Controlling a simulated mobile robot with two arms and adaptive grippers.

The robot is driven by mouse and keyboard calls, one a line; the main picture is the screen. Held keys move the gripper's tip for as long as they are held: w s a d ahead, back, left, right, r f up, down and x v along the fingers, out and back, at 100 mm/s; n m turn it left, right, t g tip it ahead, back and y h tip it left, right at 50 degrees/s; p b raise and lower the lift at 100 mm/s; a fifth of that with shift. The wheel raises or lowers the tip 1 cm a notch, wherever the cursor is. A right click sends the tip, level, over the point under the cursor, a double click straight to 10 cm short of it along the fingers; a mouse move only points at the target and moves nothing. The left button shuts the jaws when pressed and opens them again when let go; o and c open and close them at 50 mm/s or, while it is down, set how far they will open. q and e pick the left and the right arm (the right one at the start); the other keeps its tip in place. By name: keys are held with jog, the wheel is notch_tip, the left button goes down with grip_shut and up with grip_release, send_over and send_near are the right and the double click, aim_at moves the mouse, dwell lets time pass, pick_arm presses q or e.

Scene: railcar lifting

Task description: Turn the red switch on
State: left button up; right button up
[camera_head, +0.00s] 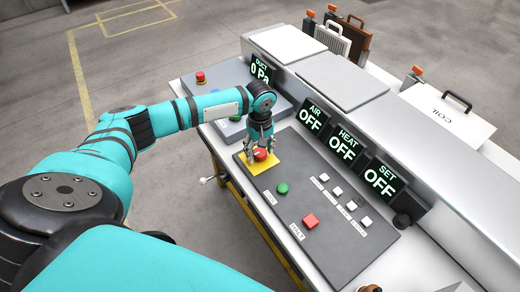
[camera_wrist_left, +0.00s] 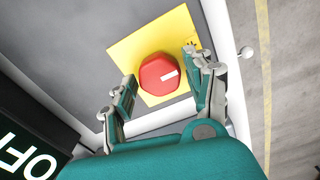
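The red switch (camera_head: 260,155) is a round red knob on a yellow plate (camera_head: 270,163) at the far left of the grey control panel. In the left wrist view the switch (camera_wrist_left: 160,74) shows a white mark on its face, pointing toward the right side of the picture. My left gripper (camera_head: 261,148) points down over the switch. In the wrist view its fingers (camera_wrist_left: 158,66) are spread, one on each side of the knob, with gaps between them and it. Whether the tips reach down to the knob's height is hard to tell. My right gripper is not in view.
Another grey panel with a red button (camera_head: 200,77) lies to the left. Open floor is at left.

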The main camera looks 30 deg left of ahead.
pick_arm(q)
jog(key=c, duration=0.8)
jog(key=shift+r+m+p, duration=0.15)
jog(key=shift+m+p, duration=0.45)
jog(key=shift+p, duration=0.45)
jog(key=shift+m+p, duration=1.2)
jog(key=shift+p, duration=0.05)
jog(key=m+p, duration=0.3)
jog(key=m, duration=0.1)
jog(key=shift+m+p, duration=0.6)
jog(key=shift+m, duration=1.5)
